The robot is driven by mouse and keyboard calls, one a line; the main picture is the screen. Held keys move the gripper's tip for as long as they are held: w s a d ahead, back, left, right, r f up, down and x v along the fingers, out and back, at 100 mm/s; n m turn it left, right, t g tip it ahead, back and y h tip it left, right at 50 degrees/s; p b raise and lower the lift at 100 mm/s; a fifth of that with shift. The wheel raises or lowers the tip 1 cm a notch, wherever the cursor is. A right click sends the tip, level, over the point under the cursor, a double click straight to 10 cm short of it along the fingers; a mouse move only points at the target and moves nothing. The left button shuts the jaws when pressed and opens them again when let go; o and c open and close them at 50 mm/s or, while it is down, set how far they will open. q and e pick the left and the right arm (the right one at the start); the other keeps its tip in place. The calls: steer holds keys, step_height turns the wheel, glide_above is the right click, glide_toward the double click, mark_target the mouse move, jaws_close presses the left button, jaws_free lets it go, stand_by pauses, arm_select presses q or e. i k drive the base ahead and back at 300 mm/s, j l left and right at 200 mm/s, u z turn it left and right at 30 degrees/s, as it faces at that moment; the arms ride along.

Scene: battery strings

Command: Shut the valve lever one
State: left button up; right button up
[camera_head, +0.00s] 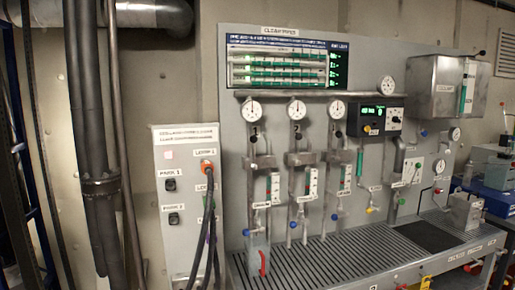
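On the grey panel (380,63), three vertical lines stand under round white gauges. The leftmost line is marked 1 and sits under the left gauge (252,109). A small dark knob (253,138) shows just below the 1, above a metal block (259,162). I cannot tell whether it is the end of valve lever one or how the lever is turned. Similar lines stand under the middle gauge (296,108), marked 2, and the right gauge (337,109). Neither of my grippers is in view.
A slotted metal bench (340,251) runs below the lines. A clear vessel with a red handle (263,262) stands at its left. A white cabinet (186,238) with an orange connector (207,167) and hanging dark cables stands left, beside thick dark pipes (88,120).

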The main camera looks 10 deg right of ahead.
mark_target(253, 138)
steer(key=i+j+z, duration=0.4)
steer(key=i+j, duration=0.2)
steer(key=i+j+z, duration=0.2)
steer(key=j, duration=0.3)
steer(key=i+j+z, duration=0.2)
steer(key=j, duration=0.25)
steer(key=i, duration=0.05)
